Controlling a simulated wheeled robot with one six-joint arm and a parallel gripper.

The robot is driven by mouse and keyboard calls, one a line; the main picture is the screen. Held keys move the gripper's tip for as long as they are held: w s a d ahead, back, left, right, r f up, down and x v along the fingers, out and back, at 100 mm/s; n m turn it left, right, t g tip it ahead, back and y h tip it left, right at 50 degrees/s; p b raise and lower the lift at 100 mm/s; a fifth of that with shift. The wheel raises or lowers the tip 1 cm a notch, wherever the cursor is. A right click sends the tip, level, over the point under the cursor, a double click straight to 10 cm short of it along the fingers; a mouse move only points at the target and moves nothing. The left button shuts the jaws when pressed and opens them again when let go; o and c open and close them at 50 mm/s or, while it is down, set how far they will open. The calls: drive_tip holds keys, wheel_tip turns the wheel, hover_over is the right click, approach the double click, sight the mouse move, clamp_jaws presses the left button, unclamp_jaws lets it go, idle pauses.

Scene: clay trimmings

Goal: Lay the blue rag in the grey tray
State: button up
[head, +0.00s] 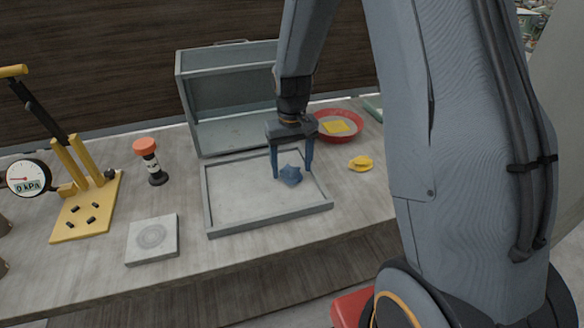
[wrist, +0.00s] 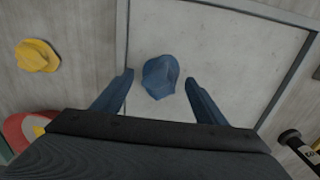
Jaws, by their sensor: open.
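The blue rag (head: 291,176) is a small crumpled heap inside the grey tray (head: 270,225), in the tray's right part. In the wrist view the rag (wrist: 160,76) shows between and just beyond my fingertips, apart from both. My gripper (head: 292,174) is open and points down over the tray, with a finger on either side of the rag. It also shows in the wrist view (wrist: 158,82). The grey tray (wrist: 215,50) lies flat and holds nothing else that I can see.
A yellow rag (head: 361,163) lies right of the tray, near a red bowl (head: 338,125) holding a yellow piece. An open grey box (head: 190,100) stands behind. Left are an orange-topped cylinder (head: 149,160), a square slab (head: 152,240) and a yellow pump (head: 85,205) with gauge.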

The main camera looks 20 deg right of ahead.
sight(292, 170)
wheel_tip(292, 170, up, 11)
drive_tip(key=b, duration=0.3)
drive_tip(key=s+f, duration=0.2)
drive_tip(key=s, duration=0.6)
drive_tip(key=s+f+t, duration=0.1)
drive_tip(key=s+f, duration=0.2)
drive_tip(key=s, duration=0.6)
drive_tip(key=shift+a+f, duration=0.3)
drive_tip(key=shift+s, duration=0.1)
